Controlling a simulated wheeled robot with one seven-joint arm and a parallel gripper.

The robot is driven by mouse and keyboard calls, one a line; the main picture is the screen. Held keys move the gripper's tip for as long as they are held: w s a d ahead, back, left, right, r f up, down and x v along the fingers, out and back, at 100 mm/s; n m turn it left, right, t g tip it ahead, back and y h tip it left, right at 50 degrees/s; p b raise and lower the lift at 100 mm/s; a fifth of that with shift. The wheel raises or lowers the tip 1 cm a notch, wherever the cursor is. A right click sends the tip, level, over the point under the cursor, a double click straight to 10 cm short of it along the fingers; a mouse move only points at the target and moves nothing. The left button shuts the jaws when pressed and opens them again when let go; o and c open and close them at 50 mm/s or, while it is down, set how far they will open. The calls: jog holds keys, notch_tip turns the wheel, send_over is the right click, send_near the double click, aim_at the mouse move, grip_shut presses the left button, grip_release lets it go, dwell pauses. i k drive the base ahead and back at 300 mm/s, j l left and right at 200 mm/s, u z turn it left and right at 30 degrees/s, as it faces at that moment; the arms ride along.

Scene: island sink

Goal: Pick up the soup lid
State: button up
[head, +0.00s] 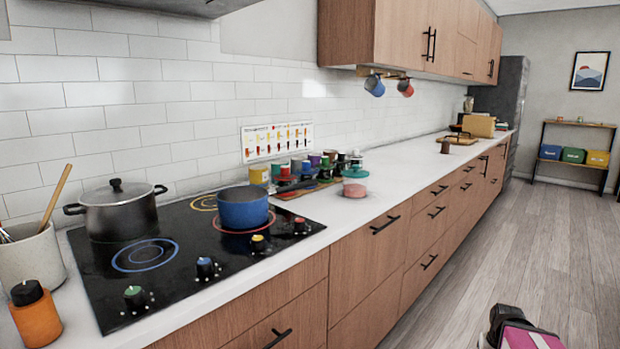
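A glass-topped lid with a black knob (117,186) sits on the large dark metal pot (122,221) at the back left of the black cooktop. It appears to be the soup lid and looks level on the rim. The pot has a dark handle on each side. No gripper fingers show in the head view. A black and magenta piece (522,332) is cut off by the bottom edge at the lower right, over the floor; I cannot tell what it is. It is well apart from the pot.
A blue pan (244,208) stands right of the pot. Colored knobs line the cooktop's front (150,312). A utensil crock (30,262) and an orange bottle (36,316) stand at left. Colored jars (302,166) and a pink-teal container (356,182) stand farther right. The wood floor (540,230) is clear.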

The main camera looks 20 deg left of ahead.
aim_at(355, 172)
jog(key=u, duration=1.1)
jog(key=l+z, duration=0.2)
jog(key=l, duration=0.45)
jog(key=i, duration=0.05)
